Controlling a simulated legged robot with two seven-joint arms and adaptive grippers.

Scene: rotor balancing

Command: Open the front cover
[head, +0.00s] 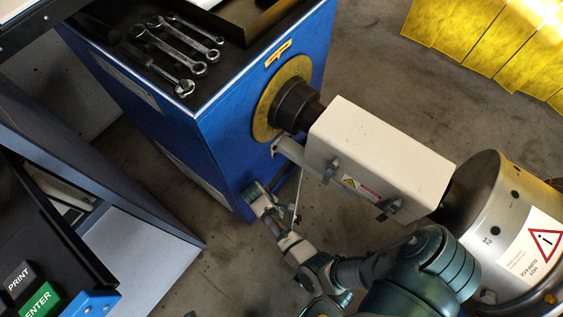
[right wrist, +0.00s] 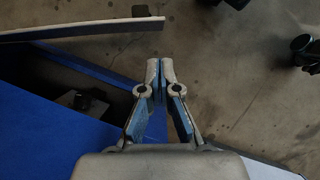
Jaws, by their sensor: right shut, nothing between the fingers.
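A white box-shaped cover (head: 385,150) encloses the shaft between the blue machine cabinet (head: 220,130) and the steel rotor (head: 510,230) in the head view. It has a warning label, dark latch-like fittings on its near side, and looks closed. My right gripper (head: 260,198) is below and left of the cover, low beside the cabinet, apart from the cover. In the right wrist view, my right gripper (right wrist: 161,70) has its fingertips together with nothing between them. The cover cannot be made out clearly in the wrist view. My left gripper is not in view.
Several wrenches (head: 175,45) lie on the cabinet's dark top. A control panel with PRINT and ENTER keys (head: 38,300) is at lower left. A yellow curtain (head: 480,45) hangs at upper right. Bare concrete floor (head: 380,75) lies behind the cover.

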